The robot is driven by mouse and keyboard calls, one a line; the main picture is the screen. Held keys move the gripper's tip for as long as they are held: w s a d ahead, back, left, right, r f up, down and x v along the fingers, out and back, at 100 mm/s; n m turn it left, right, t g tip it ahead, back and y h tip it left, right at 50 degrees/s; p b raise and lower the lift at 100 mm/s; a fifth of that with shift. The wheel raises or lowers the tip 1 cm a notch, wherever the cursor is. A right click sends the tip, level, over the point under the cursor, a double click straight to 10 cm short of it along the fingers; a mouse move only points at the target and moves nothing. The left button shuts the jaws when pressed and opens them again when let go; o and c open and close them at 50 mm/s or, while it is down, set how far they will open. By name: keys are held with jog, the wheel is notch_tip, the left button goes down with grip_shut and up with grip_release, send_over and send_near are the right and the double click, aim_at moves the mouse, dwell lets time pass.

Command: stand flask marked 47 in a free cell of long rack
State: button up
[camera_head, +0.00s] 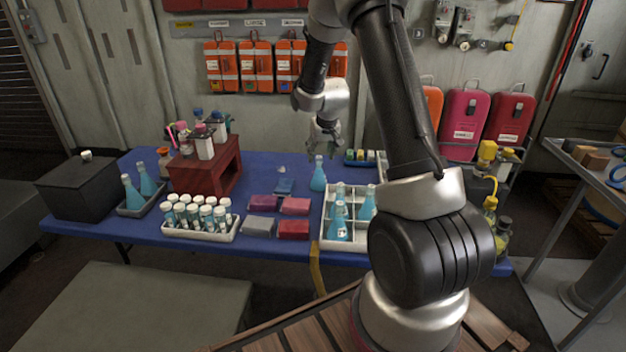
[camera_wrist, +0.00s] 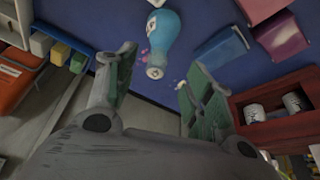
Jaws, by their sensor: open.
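A blue conical flask (camera_head: 318,176) stands upright on the blue table, left of the white divided rack. It also shows in the wrist view (camera_wrist: 162,36), neck toward my gripper, with a partly seen white label I cannot read. My gripper (camera_head: 325,146) is just above this flask, open and empty. In the wrist view my gripper's fingers (camera_wrist: 158,66) are spread, with the flask neck between and beyond their tips. The white divided rack (camera_head: 341,247) holds several blue flasks in its cells. Some cells look empty; my arm hides its right part.
A white tray of vials (camera_head: 200,234), a dark red stand (camera_head: 222,180), a black box (camera_head: 78,192) and a grey tray (camera_head: 139,208) with two blue flasks are at left. Red, purple and grey blocks (camera_head: 293,229) lie left of the rack. A small coloured-block tray (camera_head: 360,163) is behind.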

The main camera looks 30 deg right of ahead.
aim_at(319, 165)
jog(key=x, duration=0.7)
jog(key=shift+d+f, duration=0.15)
jog(key=shift+f, duration=0.05)
grip_shut()
